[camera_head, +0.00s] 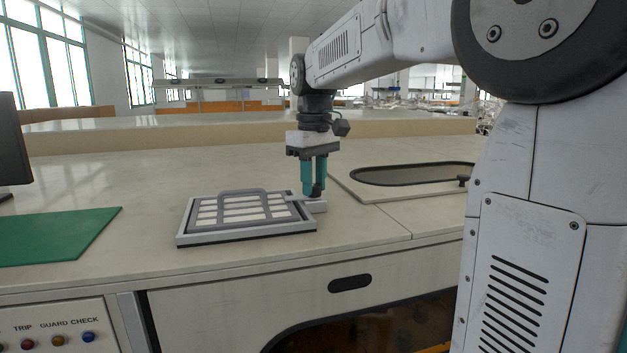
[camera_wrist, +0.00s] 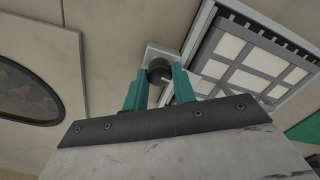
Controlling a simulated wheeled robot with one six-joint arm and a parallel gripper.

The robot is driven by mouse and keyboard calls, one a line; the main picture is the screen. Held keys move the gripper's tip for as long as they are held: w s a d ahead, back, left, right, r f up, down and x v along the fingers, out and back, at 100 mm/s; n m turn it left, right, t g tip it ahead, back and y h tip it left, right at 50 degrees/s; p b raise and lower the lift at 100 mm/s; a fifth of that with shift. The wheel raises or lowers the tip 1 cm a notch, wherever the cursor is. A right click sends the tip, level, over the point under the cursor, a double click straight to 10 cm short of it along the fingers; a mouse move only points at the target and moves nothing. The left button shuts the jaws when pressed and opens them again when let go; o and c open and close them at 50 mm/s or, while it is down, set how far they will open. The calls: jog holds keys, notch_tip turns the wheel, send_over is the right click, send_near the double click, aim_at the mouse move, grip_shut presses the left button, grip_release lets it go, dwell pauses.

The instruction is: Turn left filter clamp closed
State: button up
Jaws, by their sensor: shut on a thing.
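The filter frame (camera_head: 247,240), a pale tray with a grey grid and white panels, lies on the bench left of my gripper (camera_head: 314,193). The filter clamp (camera_head: 317,206) is a small light block with a dark knob at the frame's right edge. My gripper points down with its teal fingers around the knob. In the wrist view the dark round knob (camera_wrist: 159,70) sits between the fingertips, and the grey grid (camera_wrist: 245,62) lies to the right. The fingers hide part of the knob, and I cannot tell its turned angle.
A green mat (camera_head: 60,236) lies at the left, with a dark monitor behind it. An oval dark opening (camera_head: 415,174) in a raised plate with a small knob (camera_head: 463,181) is at the right. A button panel (camera_head: 55,330) is on the front at lower left. The bench behind is clear.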

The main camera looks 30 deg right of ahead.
aim_at(314, 185)
jog(key=shift+n, duration=0.7)
jog(key=o, duration=1)
jog(key=shift+r, duration=0.1)
notch_tip(314, 185, up, 8)
jog(key=shift+f, duration=0.15)
